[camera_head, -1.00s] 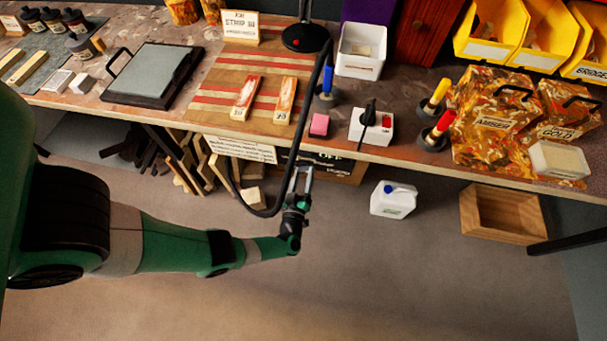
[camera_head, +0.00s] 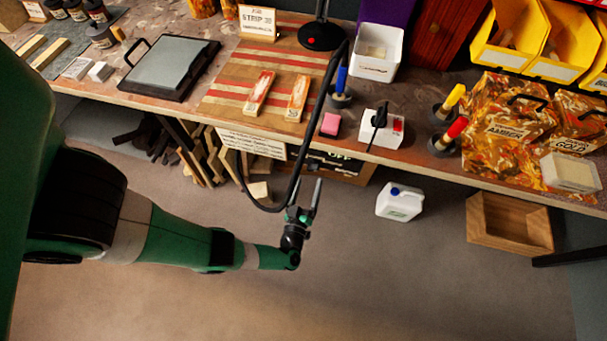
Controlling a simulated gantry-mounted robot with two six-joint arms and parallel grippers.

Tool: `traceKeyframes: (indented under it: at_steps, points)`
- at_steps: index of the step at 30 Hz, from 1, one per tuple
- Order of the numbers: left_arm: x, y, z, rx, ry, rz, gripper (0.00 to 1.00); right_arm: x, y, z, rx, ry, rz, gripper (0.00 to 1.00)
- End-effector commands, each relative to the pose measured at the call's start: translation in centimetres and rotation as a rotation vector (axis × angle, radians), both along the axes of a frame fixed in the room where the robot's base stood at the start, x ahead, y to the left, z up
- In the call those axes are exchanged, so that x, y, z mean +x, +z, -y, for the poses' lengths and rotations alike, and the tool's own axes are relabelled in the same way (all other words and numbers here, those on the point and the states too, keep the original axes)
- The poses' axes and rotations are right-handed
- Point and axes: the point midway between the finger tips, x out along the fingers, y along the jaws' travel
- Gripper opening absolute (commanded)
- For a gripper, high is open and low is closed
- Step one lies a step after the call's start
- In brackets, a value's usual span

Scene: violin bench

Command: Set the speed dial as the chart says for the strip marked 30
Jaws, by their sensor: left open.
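A card (camera_head: 258,22) on the striped board reads "STRIP 30" or similar. Two strips (camera_head: 258,92) and (camera_head: 298,98) lie on the board; their numbers are not legible. A paper chart (camera_head: 252,143) hangs at the bench front, its text too small to read. My left gripper (camera_head: 304,194) is open and empty, below and in front of the bench edge, left of the control box. My right gripper is not in view.
A black cable or lamp arm (camera_head: 297,175) loops down over the bench edge beside my gripper. A pink block (camera_head: 330,124) and a blue-handled tool (camera_head: 341,80) stand left of the box; red and yellow handles (camera_head: 455,128) stand right. A white jug (camera_head: 399,202) is on the floor.

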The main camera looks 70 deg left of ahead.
Motion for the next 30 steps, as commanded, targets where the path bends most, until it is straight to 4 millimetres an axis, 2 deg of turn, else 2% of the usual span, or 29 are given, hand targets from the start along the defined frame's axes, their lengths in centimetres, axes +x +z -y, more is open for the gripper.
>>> traceKeyframes:
  at_steps: [3,10,30]
  points:
    - [-1.2,0.1,2.4,0.000,-0.009,-0.001,0.85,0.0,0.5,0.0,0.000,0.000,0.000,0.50]
    - [-3.0,0.0,5.0,0.000,-0.004,-0.001,0.85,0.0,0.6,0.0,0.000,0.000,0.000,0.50]
    - [-3.4,0.0,5.4,0.001,0.001,-0.001,0.85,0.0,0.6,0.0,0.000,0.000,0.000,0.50]
